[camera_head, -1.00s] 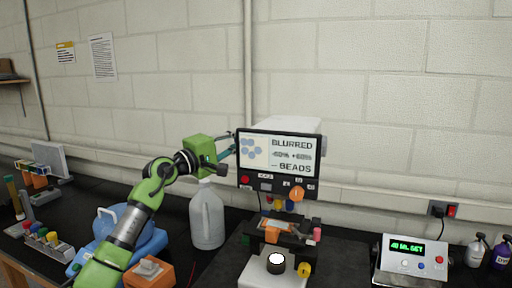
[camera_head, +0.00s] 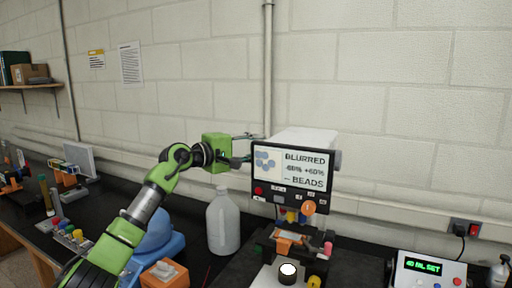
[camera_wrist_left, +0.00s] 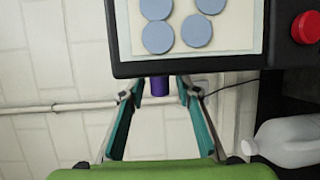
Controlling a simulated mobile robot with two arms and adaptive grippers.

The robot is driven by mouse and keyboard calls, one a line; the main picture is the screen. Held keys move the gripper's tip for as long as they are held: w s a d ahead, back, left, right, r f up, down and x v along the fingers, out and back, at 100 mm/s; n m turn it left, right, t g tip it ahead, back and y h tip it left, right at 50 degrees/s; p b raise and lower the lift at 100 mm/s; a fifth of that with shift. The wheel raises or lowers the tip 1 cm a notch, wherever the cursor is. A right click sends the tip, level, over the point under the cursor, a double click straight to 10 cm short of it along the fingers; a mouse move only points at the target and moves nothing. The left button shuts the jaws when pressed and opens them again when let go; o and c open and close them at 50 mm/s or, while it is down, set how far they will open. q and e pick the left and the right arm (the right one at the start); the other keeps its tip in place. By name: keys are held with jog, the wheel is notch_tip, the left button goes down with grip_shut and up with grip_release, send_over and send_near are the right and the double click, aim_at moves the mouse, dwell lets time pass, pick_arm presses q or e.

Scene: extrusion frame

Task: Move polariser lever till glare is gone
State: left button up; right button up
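The microscope's screen (camera_head: 291,166) shows blue round beads and the words "BLURRED" and "BEADS"; the figures between are hard to read. Under it are an orange knob (camera_head: 308,208), coloured objectives (camera_head: 291,216) and a stage with an orange part (camera_head: 284,245). I cannot tell which part is the polariser lever. My left gripper (camera_head: 250,148) is open beside the screen's upper left edge. In the left wrist view its teal fingers (camera_wrist_left: 160,90) are spread below the screen's dark frame, with a purple cylinder (camera_wrist_left: 160,86) seen between them; contact is unclear. My right gripper is not in view.
A white jug (camera_head: 223,222) stands left of the microscope. A control box reading "40 ML SET" (camera_head: 428,268) is at the right. The wall is behind.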

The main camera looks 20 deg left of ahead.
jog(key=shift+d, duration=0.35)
pick_arm(q)
jog(key=v, duration=1.2)
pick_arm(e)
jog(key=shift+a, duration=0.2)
